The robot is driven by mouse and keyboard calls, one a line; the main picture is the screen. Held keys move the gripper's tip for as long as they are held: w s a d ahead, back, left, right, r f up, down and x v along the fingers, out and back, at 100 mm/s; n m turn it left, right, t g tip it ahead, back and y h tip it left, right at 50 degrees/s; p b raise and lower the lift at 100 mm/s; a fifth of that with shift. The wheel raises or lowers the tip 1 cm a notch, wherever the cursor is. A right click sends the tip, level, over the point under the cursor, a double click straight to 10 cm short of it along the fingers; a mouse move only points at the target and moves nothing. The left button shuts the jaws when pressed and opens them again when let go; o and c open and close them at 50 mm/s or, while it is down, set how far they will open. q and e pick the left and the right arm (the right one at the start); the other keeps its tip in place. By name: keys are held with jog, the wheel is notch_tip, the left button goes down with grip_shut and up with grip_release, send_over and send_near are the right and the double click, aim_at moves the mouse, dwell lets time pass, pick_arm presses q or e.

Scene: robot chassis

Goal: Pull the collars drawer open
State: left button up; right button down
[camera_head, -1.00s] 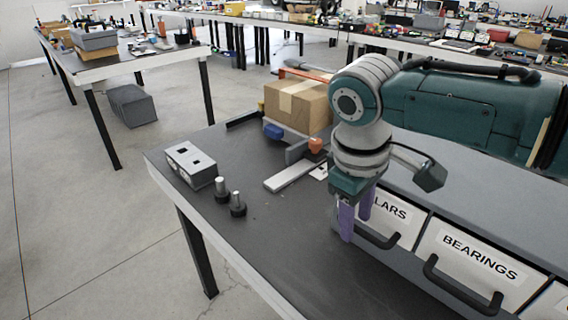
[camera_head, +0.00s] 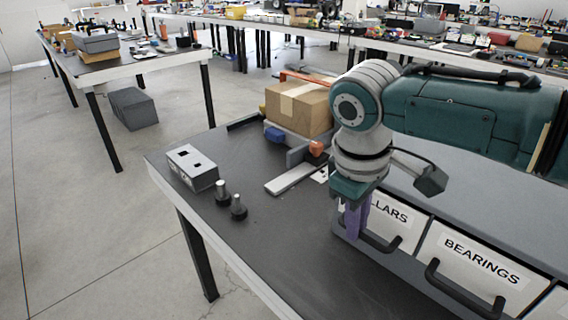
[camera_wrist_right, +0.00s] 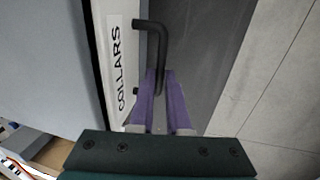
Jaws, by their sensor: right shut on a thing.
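The collars drawer (camera_head: 413,229) is a white-fronted drawer with a black bar handle (camera_head: 384,243), at the left end of a grey drawer cabinet. Part of its label is hidden behind my right gripper. Its front looks roughly level with the bearings drawer (camera_head: 440,265) beside it. My right gripper (camera_head: 355,232) points down with its purple fingers shut on the collars handle. In the right wrist view, the fingertips (camera_wrist_right: 158,77) meet the dark handle (camera_wrist_right: 155,28) beside the COLLARS label (camera_wrist_right: 119,75). My left gripper is not in view.
The dark tabletop (camera_head: 290,240) in front of the drawers is clear. Two dark-based pegs (camera_head: 230,202) and a grey box with holes (camera_head: 193,168) stand to the left. A cardboard box (camera_head: 297,107) sits behind, near an orange-topped piece (camera_head: 316,149).

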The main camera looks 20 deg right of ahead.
dwell(0.6)
dwell(0.3)
jog(key=s+a+p, duration=0.2)
jog(key=a+p, duration=0.1)
jog(key=a, duration=0.3)
jog(key=s+a+p, duration=0.2)
jog(key=s+a, duration=0.1)
jog(key=a, duration=0.4)
jog(key=shift+s+a+p, duration=0.15)
jog(key=shift+s+p, duration=0.1)
jog(key=shift+p, duration=0.15)
jog(key=c, duration=0.9)
grip_release()
